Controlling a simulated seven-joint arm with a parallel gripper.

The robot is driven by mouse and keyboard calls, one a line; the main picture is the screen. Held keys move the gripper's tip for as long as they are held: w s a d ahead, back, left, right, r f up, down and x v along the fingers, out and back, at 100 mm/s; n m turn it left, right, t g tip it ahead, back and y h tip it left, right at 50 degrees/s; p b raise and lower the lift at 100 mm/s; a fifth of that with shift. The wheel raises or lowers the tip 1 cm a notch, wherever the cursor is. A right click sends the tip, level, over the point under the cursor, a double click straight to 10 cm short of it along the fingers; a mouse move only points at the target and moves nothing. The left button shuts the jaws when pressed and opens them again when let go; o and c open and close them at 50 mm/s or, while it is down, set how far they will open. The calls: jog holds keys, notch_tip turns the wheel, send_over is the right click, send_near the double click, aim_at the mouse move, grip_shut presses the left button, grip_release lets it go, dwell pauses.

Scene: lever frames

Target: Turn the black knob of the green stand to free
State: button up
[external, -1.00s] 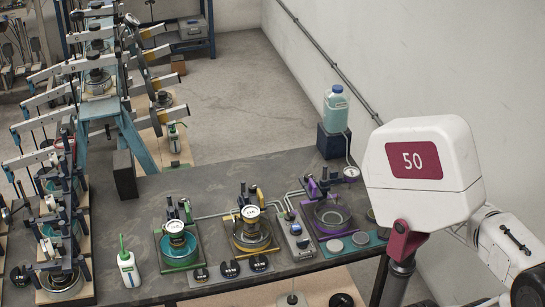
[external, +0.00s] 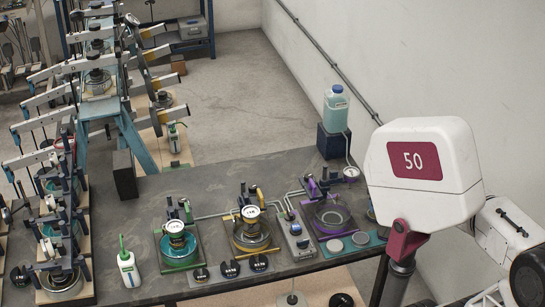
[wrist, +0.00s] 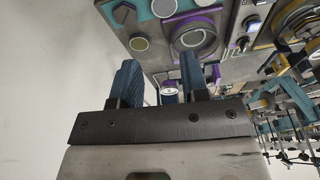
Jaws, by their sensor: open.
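The green stand (external: 180,264) is on the dark bench, left of the yellow stand, in the external view. It carries a round cup with a white dial (external: 175,226) on top and dark upright parts behind. Its black knob is too small to pick out surely, and its setting cannot be read. My gripper (wrist: 157,78) shows in the wrist view with two blue fingers wide apart and nothing between them. It points towards the bench's purple-stand end, away from the green stand. I cannot make out the gripper in the external view.
The yellow stand (external: 234,246) and purple stand (external: 306,226) are right of the green stand. A white bottle (external: 128,269) is at its left. Black discs (external: 230,268) lie in front. A blue-filled bottle (external: 336,112) stands at the back. The bench's back middle is clear.

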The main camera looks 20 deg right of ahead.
jog(key=w+a+r+m, duration=0.35)
jog(key=w+a, duration=0.45)
jog(key=w, duration=0.5)
jog(key=m+g, duration=0.3)
jog(key=m, duration=0.5)
send_over(182, 199)
jog(key=f, duration=0.5)
jog(key=d+f, duration=0.1)
jog(key=f, duration=0.2)
jog(key=shift+f, duration=0.2)
jog(key=shift+a+f, duration=0.2)
jog(key=shift+a, duration=0.25)
jog(key=shift+f, duration=0.15)
jog(key=shift+f, duration=3.75)
